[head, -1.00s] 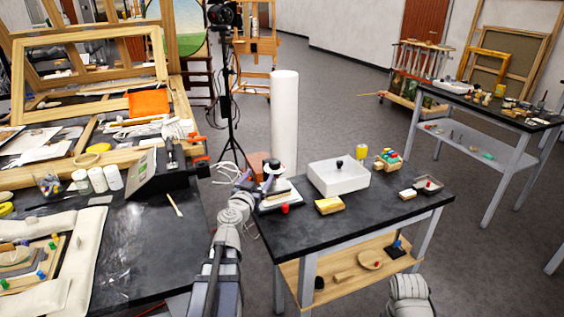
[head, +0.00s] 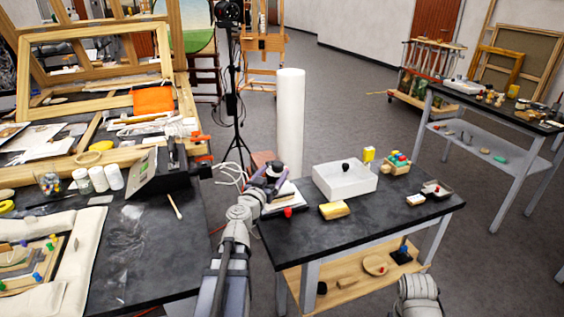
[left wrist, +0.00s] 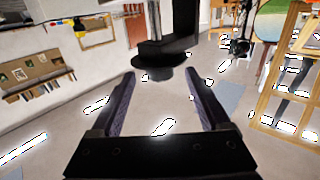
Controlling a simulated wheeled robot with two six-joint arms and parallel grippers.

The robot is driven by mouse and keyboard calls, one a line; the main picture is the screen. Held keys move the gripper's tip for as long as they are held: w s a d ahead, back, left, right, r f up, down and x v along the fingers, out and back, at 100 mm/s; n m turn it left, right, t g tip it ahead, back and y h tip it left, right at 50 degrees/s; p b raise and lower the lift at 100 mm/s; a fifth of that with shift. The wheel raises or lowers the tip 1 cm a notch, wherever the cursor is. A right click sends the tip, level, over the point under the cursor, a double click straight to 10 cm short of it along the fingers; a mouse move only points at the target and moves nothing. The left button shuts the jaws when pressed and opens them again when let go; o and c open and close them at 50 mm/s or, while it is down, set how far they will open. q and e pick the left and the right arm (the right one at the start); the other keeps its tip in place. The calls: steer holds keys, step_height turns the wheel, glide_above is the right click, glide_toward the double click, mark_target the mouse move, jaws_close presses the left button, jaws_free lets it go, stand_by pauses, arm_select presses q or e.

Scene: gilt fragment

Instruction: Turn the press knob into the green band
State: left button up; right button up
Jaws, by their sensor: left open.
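My left gripper (head: 274,172) is at the left end of the small black-topped table, over a press (head: 287,197) with a white slab and a red part (head: 288,212) in front. The gripper hides most of the press's top. In the left wrist view the fingers (left wrist: 160,74) are open. A black round disc on a dark post, seemingly the press knob (left wrist: 151,60), shows between and beyond the fingertips. I cannot tell whether they touch it. No green band can be made out. My right gripper is not in view.
The small table (head: 385,215) also carries a white box (head: 345,182), a yellow-topped block (head: 334,210), a rack of coloured pieces (head: 397,163) and a small grey tray (head: 436,190). A white roll (head: 290,120) stands behind the press. A larger cluttered bench (head: 160,255) is at left.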

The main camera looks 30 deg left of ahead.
arm_select(q)
steer(key=w, duration=0.5)
steer(key=w+a, duration=0.1)
steer(key=w, duration=0.1)
steer(key=shift+w+a, duration=0.1)
steer(key=shift+w, duration=0.2)
jaws_close()
stand_by(0.4)
